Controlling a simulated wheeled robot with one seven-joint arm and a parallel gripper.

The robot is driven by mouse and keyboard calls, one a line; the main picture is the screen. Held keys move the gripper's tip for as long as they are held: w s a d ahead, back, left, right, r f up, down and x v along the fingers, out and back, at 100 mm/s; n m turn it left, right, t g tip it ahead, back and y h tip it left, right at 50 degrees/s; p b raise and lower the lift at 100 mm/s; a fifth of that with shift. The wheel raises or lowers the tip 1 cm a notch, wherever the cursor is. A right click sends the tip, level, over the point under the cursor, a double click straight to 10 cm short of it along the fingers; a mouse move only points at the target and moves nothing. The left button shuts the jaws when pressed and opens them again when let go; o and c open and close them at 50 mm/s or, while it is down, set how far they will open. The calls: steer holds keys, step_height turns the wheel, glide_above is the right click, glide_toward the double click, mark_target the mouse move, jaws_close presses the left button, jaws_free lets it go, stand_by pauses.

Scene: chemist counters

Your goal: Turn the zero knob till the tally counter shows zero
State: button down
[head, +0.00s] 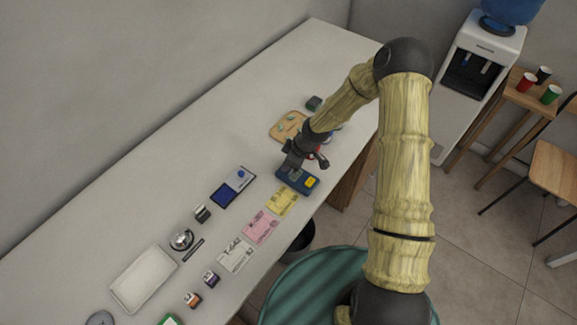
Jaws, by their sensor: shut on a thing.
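My gripper (293,164) points down at the far part of the counter, just behind a dark blue device (283,181) with a yellow patch on its right end. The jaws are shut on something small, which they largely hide. I cannot make out the zero knob or a number display. I cannot tell for sure which thing is the tally counter; a small dark and silver item (202,214) stands apart to the left.
Yellow (282,201), pink (261,227) and white papers (236,254) lie before the device. A wooden board (279,129) and a dark block (314,103) are behind my gripper. A bell (181,240) and white tray (143,279) stand left. The counter's back-left side is clear.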

steer(key=m+b, duration=0.2)
steer(key=m+t+h+b, duration=0.1)
steer(key=m+b, duration=0.1)
steer(key=m+t+b, duration=0.1)
steer(key=m+b, duration=0.1)
steer(key=shift+s+a+f, duration=0.1)
steer(key=shift+s+a, duration=0.05)
steer(key=shift+a, duration=0.1)
steer(key=m+h+b, duration=0.1)
steer(key=m, duration=0.1)
steer(key=m+h+b, duration=0.1)
steer(key=m+b, duration=0.1)
steer(key=m, duration=0.1)
steer(key=shift+a+r+t, duration=0.1)
steer(key=shift+r+t, duration=0.1)
steer(key=shift+t, duration=0.2)
steer(key=c, duration=1.3)
jaws_free()
steer(key=shift+s, duration=0.1)
steer(key=v, duration=1.7)
steer(key=shift+a+r, duration=0.1)
steer(key=shift+r, duration=0.05)
